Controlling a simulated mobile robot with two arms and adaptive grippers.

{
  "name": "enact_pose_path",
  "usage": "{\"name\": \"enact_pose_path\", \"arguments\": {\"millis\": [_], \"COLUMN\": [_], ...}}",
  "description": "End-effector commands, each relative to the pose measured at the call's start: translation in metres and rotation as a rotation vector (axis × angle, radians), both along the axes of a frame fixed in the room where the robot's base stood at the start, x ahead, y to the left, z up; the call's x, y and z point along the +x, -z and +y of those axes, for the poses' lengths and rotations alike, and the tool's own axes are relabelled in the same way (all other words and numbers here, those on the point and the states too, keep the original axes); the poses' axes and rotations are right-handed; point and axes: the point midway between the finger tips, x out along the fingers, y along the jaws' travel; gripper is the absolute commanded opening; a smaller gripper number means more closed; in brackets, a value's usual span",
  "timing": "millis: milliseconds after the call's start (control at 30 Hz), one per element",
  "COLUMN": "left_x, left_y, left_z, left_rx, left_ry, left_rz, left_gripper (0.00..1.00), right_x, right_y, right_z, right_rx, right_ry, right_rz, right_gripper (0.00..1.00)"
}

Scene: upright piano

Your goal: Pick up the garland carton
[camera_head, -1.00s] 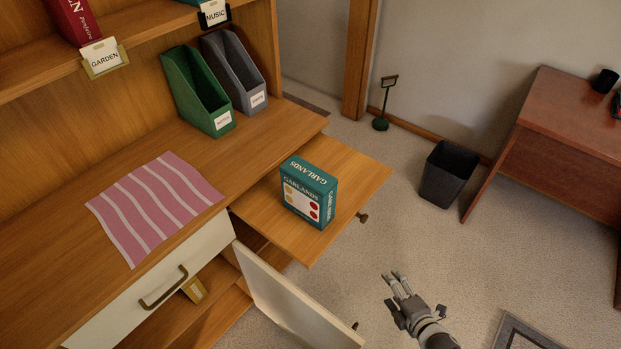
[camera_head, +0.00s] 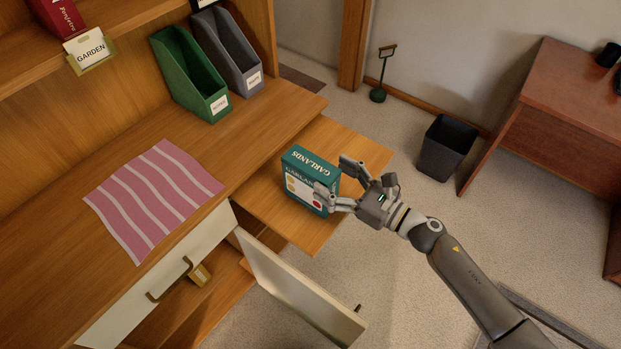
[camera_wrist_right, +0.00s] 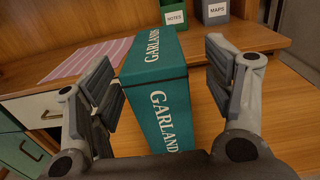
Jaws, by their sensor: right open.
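The garland carton (camera_head: 308,160) is a teal box lettered GARLANDS, standing upright on the pulled-out wooden board (camera_head: 268,205). My right gripper (camera_head: 336,176) is at the carton's right end with its fingers spread. In the right wrist view the carton (camera_wrist_right: 155,85) stands between the two open fingers (camera_wrist_right: 165,85), with a visible gap on the right and a narrower one on the left. The head view does not show clearly whether a finger touches it. The carton's right end is partly hidden by the gripper. My left gripper is not in view.
A green file box (camera_head: 190,80) and a grey one (camera_head: 230,58) stand on the desk behind. A striped pink cloth (camera_head: 150,200) lies at left. An open cream door (camera_head: 295,290) hangs below the board. A black bin (camera_head: 445,148) stands on the floor.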

Motion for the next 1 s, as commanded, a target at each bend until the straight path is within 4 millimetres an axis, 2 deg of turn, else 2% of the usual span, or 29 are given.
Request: {"name": "enact_pose_path", "arguments": {"millis": [200,300,633,1000], "left_x": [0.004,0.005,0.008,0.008], "left_y": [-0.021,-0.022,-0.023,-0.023], "left_z": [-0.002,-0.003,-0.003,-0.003], "left_rx": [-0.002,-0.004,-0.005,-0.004], "left_ry": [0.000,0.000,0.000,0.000], "left_rz": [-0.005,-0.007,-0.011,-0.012], "left_gripper": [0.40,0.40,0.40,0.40], "right_x": [0.014,0.022,0.026,0.026], "right_y": [-0.010,-0.006,-0.004,-0.004], "right_z": [0.028,0.038,0.044,0.044], "right_rx": [0.004,0.003,0.002,0.002], "right_ry": [0.001,0.002,0.001,0.001], "right_rz": [0.002,0.002,0.002,0.002], "right_gripper": [0.74,0.74,0.74,0.28]}}
